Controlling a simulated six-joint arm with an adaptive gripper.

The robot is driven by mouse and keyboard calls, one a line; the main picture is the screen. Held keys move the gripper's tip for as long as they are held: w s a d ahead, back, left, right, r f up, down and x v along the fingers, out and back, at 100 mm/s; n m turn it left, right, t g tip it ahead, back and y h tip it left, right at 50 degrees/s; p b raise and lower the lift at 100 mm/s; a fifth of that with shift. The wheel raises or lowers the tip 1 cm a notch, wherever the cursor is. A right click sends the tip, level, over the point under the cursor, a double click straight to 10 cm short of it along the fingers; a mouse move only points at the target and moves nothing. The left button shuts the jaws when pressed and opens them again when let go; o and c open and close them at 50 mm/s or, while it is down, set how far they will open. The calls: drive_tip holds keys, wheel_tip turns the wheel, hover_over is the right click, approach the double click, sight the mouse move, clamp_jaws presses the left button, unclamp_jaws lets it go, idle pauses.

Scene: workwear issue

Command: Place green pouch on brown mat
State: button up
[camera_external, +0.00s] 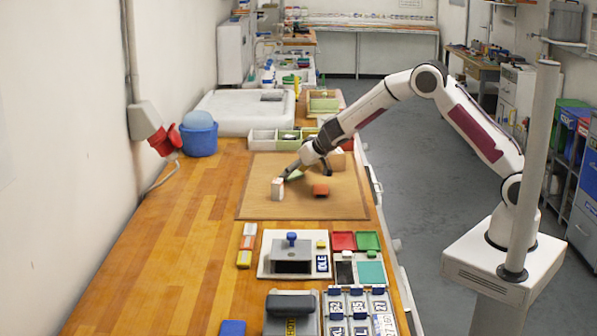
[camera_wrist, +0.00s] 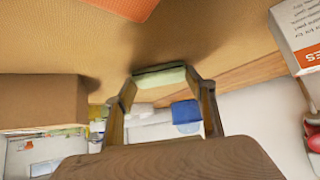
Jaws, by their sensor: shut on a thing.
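The green pouch (camera_wrist: 160,76) is between the two fingertips of my gripper (camera_wrist: 161,82) in the wrist view, and the fingers are shut on it. In the external view the pouch (camera_external: 296,175) is small and partly hidden by my gripper (camera_external: 306,172). The brown mat (camera_external: 262,206) lies on the wooden bench, and my gripper is low over its far part. The mat also fills the upper part of the wrist view (camera_wrist: 215,35). I cannot tell whether the pouch touches the mat.
A white box (camera_external: 277,189) stands on the mat left of my gripper. An orange block (camera_external: 320,189) lies nearer the camera, and a brown box (camera_external: 338,160) stands to the right. Divided trays (camera_external: 262,140) sit beyond the mat. The mat's near part is clear.

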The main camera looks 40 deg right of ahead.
drive_tip(key=shift+f, duration=0.15)
drive_tip(key=o, duration=1.1)
drive_tip(key=shift+r, duration=0.25)
drive_tip(key=v, duration=1.2)
drive_tip(key=shift+f, duration=0.1)
drive_tip(key=shift+d, duration=0.1)
idle(0.3)
